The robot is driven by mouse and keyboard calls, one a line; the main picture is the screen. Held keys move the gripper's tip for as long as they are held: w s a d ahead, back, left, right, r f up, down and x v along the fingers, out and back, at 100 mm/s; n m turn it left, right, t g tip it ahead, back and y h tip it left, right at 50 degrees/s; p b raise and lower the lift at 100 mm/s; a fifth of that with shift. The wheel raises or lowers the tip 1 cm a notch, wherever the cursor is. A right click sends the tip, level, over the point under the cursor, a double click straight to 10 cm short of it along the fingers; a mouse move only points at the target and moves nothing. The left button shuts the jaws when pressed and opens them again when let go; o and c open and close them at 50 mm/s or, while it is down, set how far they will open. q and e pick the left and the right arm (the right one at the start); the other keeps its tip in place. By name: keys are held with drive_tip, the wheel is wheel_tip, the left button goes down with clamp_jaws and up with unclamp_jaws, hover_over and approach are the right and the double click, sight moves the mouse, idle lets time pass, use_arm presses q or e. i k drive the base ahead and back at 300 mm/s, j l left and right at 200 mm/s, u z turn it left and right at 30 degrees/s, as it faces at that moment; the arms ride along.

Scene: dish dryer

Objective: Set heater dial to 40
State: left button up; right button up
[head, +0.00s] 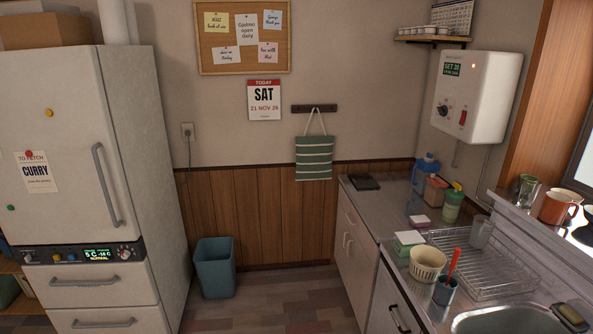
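A white wall heater (477,97) hangs on the wall at the upper right of the head view. A dark dial (442,110) sits low on the left of its front face. A small green label or display (452,70) above it seems to read "SET 30", but the digits are too small to be sure. A red switch (463,118) is to the right of the dial. The dial's exact setting is too small to read. Neither of my grippers is in view, and nothing touches the heater.
A counter (372,208) with bottles, a dish rack (478,262), cups and a sink (505,321) lies below the heater. A fridge (60,130) stands at the left. A blue bin (215,268) is on the floor. The floor between them is otherwise clear.

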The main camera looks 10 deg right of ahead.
sight(443, 110)
drive_tip(key=i+j+z, duration=0.1)
drive_tip(key=i+z, duration=0.15)
drive_tip(key=i, duration=0.4)
drive_tip(key=i+j+z, duration=0.2)
drive_tip(key=i, duration=0.4)
